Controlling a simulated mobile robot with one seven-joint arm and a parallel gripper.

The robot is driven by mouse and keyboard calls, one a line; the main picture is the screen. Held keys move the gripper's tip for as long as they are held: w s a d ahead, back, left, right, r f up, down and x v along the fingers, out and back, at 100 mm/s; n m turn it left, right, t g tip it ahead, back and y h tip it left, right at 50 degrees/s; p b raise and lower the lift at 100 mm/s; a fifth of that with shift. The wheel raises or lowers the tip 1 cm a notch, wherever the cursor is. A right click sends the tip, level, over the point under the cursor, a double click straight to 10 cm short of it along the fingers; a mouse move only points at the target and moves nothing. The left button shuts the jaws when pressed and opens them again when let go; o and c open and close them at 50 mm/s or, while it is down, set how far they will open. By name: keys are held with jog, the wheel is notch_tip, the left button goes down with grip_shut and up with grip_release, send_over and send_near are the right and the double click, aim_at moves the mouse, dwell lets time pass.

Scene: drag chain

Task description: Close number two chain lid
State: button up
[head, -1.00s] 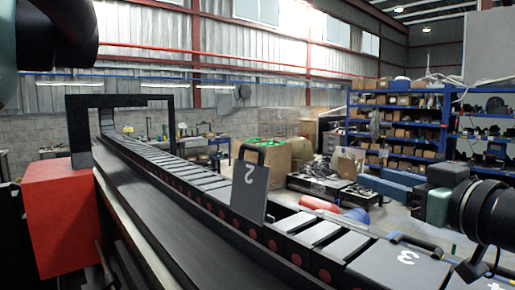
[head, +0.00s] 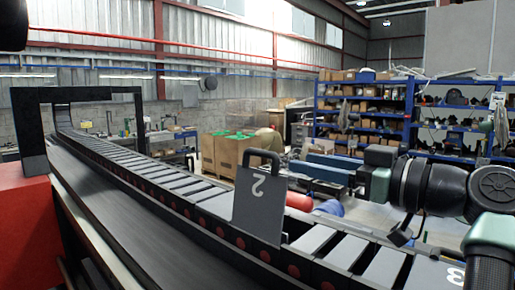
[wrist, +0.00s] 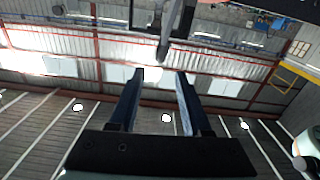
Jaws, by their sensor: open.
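The number two lid (head: 259,205) is a dark grey plate with a white "2" and a black loop handle (head: 263,158) on top. It stands upright, slightly tilted, on the drag chain (head: 185,185), with an open gap beside it. The number three lid (head: 445,272) lies flat at the lower right, partly cut off by the frame edge.
A black frame (head: 85,95) arches over the chain's far end, with a red block (head: 25,215) at left. Cardboard boxes (head: 225,152), a red cylinder (head: 299,201) and blue shelves (head: 365,115) stand behind. Space above the chain left of the lid is clear.

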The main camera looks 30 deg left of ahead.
aim_at(271, 154)
jog(key=a+p, duration=0.1)
jog(key=a, duration=0.2)
jog(key=w+a+p, duration=0.1)
jog(key=a+p, duration=0.1)
jog(key=a, duration=0.1)
jog(key=a+p, duration=0.1)
jog(key=a, duration=0.2)
jog(key=shift+w+a+r, duration=0.15)
jog(key=shift+a, duration=0.05)
jog(key=shift+w+a+p, duration=0.1)
jog(key=shift+a+p, duration=0.25)
jog(key=shift+a, duration=0.2)
grip_shut()
dwell(0.5)
